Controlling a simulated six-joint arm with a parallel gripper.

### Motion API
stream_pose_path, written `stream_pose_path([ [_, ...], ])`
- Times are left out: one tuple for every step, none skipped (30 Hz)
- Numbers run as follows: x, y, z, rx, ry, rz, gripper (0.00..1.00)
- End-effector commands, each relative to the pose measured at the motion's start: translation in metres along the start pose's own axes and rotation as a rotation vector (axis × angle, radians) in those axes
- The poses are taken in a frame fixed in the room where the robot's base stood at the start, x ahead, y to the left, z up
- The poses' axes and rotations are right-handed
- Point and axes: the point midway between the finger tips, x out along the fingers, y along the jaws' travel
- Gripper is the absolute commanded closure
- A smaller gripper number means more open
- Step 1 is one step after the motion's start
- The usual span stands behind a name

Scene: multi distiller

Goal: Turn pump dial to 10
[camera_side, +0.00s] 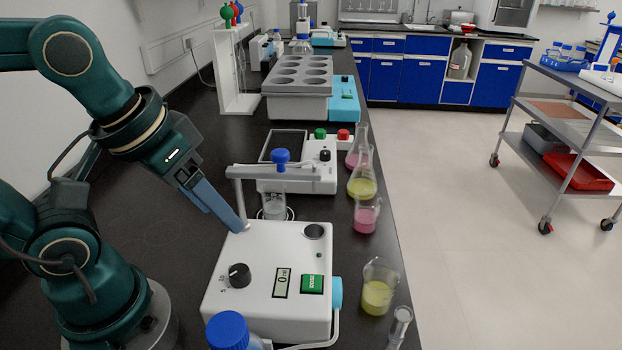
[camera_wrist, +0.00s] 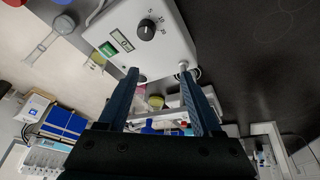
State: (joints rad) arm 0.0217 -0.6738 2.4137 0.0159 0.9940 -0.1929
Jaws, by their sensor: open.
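The pump (camera_side: 265,255) is a white box on the dark bench, with a black round dial (camera_side: 239,275) on its top face. Beside the dial are a small display (camera_side: 282,283) and a green button (camera_side: 312,284). The dial also shows near the top of the wrist view (camera_wrist: 147,30), with small numbers around it that are hard to read; its pointer direction is unclear. My gripper (camera_side: 240,228) is open and empty, its fingertips near the pump's far left corner, apart from the dial. Both fingers (camera_wrist: 158,74) show in the wrist view.
Several glass vessels with yellow or pink liquid, including a yellow beaker (camera_side: 377,290), line the right bench edge. A blue-capped bottle (camera_side: 228,330) stands in front. Bench left of the pump is clear.

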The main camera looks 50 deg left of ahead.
Motion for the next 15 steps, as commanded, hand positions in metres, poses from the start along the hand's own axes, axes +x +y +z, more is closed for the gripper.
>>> stream_pose_path([
  [0.001, 0.002, 0.0, -0.013, -0.025, -0.002, 0.34],
  [0.001, 0.003, 0.0, -0.023, -0.04, -0.004, 0.34],
  [0.001, 0.004, 0.0, -0.035, -0.059, -0.007, 0.34],
  [0.001, 0.004, -0.001, -0.044, -0.074, -0.01, 0.34],
  [0.002, 0.005, 0.0, -0.051, -0.09, -0.013, 0.34],
  [0.002, 0.007, 0.0, -0.061, -0.111, -0.018, 0.34],
  [0.003, 0.008, 0.0, -0.068, -0.129, -0.022, 0.34],
  [0.004, 0.009, 0.0, -0.074, -0.146, -0.027, 0.34],
  [0.005, 0.011, 0.0, -0.082, -0.171, -0.034, 0.34],
  [0.006, 0.013, 0.0, -0.086, -0.191, -0.041, 0.34],
  [0.008, 0.015, 0.001, -0.09, -0.212, -0.048, 0.34],
  [0.01, 0.017, 0.001, -0.094, -0.241, -0.059, 0.34],
  [0.011, 0.019, 0.001, -0.093, -0.263, -0.068, 0.34],
  [0.013, 0.021, 0.002, -0.093, -0.285, -0.078, 0.34],
  [0.016, 0.024, 0.003, -0.087, -0.313, -0.089, 0.34],
])
